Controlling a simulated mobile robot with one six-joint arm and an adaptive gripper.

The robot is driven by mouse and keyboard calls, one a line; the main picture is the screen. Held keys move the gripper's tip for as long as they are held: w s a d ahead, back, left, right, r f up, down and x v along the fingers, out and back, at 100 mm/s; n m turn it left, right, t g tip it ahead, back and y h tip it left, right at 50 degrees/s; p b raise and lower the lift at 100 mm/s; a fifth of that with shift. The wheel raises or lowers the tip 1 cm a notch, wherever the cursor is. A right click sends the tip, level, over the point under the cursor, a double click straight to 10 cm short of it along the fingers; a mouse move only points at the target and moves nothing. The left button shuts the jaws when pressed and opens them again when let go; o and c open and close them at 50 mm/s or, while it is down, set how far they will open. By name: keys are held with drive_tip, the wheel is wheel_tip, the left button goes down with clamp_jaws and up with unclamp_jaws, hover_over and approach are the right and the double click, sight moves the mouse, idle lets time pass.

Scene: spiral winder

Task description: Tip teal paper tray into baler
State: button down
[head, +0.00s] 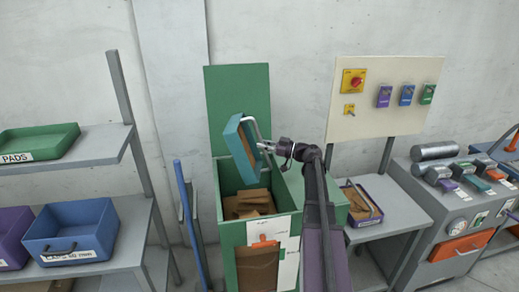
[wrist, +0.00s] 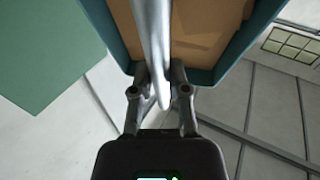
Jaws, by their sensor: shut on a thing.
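The teal paper tray (head: 233,140) is tilted steeply onto its side above the open top of the green baler (head: 230,228). Brown paper or card shows inside the tray, and it also shows in the wrist view within the teal rim (wrist: 104,28). My gripper (head: 267,146) is shut on the tray's pale bar handle, which passes between the fingers in the wrist view (wrist: 159,76). Brown pieces (head: 250,204) lie inside the baler below the tray. The baler's green lid (head: 238,92) stands upright behind.
A shelf on the left holds a green tray (head: 40,143), a blue bin (head: 70,230) and a purple bin (head: 14,238). A blue pole (head: 187,220) stands beside the baler. Right are a purple tray (head: 362,202) on a bench, a switch panel (head: 388,105) and a grey machine (head: 440,200).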

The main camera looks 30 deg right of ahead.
drive_tip(key=shift+s+d+f+t+y+b, duration=0.2)
drive_tip(key=shift+s+d+t+y+b, duration=0.45)
drive_tip(key=shift+b, duration=0.75)
drive_tip(key=shift+d, duration=0.15)
idle(1.7)
